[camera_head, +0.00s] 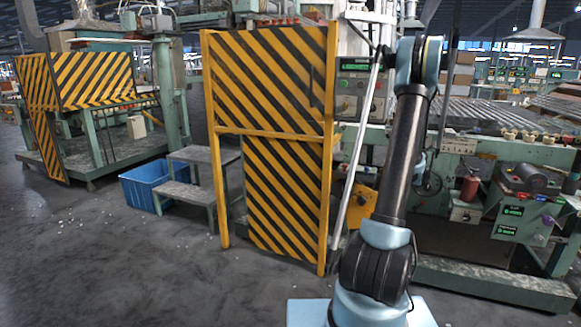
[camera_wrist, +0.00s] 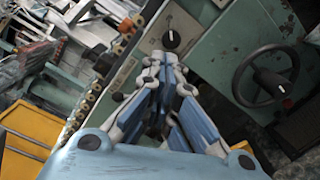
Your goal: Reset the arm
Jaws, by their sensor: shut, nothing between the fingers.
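In the wrist view my gripper (camera_wrist: 165,68) points away from the camera. Its blue and white fingers converge and meet at the tips, with nothing between them. A green machine panel with a black knob (camera_wrist: 171,40) lies beyond the tips. In the head view my arm (camera_head: 407,150) rises from its light blue base on the right, its dark link nearly upright and tilted a little right. The gripper itself cannot be made out in the head view.
A yellow-and-black striped guard (camera_head: 268,90) stands left of my arm. Green machinery with rollers (camera_head: 485,115) fills the right. A handwheel (camera_wrist: 266,78) shows in the wrist view. A blue crate (camera_head: 146,184) and grey steps (camera_head: 190,192) stand left. The floor (camera_head: 110,265) at front left is open.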

